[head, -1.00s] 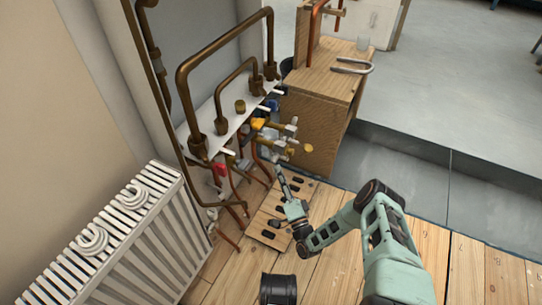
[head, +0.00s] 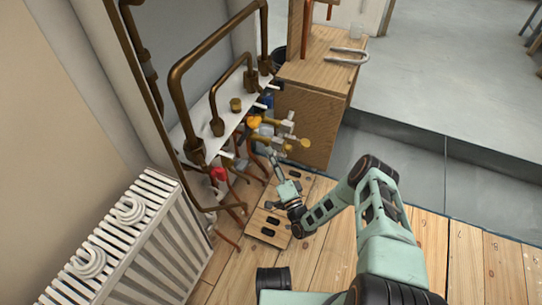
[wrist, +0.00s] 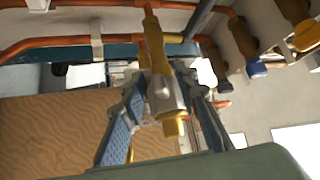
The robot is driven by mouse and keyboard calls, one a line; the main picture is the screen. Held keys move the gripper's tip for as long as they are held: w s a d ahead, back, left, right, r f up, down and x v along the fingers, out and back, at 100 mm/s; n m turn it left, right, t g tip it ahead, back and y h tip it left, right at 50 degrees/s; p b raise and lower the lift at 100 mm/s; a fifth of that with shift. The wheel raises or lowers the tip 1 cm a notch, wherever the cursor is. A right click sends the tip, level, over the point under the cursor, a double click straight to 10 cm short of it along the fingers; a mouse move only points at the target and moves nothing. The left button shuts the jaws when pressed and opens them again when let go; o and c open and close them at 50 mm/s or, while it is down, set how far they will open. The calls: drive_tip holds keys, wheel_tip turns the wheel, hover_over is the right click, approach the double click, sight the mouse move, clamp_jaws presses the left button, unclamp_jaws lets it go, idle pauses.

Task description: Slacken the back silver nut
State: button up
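A silver nut (wrist: 165,97) with a brass end below it hangs from a brass fitting in the middle of the wrist view. My gripper (wrist: 165,88) has one finger on each side of it, with narrow gaps showing; contact cannot be seen. In the head view my gripper (head: 276,160) is low, under the brass and silver fittings (head: 285,130) below the white shelf. Which nut there is the back one cannot be made out at this size.
Copper pipes (wrist: 50,42) and several valves (wrist: 240,50) crowd the space around the fingers. A wooden cabinet (head: 310,115) stands behind, and a white radiator (head: 150,240) at left. A board with black pieces (head: 258,217) lies on the floor. Floor at right is open.

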clamp_jaws()
drive_tip(key=shift+w, duration=0.1)
drive_tip(key=shift+w+d+f+n+t+y, duration=0.15)
drive_tip(key=shift+n+t+y, duration=0.1)
drive_tip(key=shift+n+y, duration=0.3)
drive_tip(key=shift+w+d+f+n+t+y, duration=0.15)
drive_tip(key=shift+n+t+y, duration=0.15)
drive_tip(key=shift+n, duration=0.45)
unclamp_jaws()
drive_tip(key=shift+w, duration=0.1)
drive_tip(key=shift+s+a, duration=0.2)
drive_tip(key=shift+s, duration=0.05)
drive_tip(key=shift+m+h, duration=0.25)
drive_tip(key=shift+m, duration=0.05)
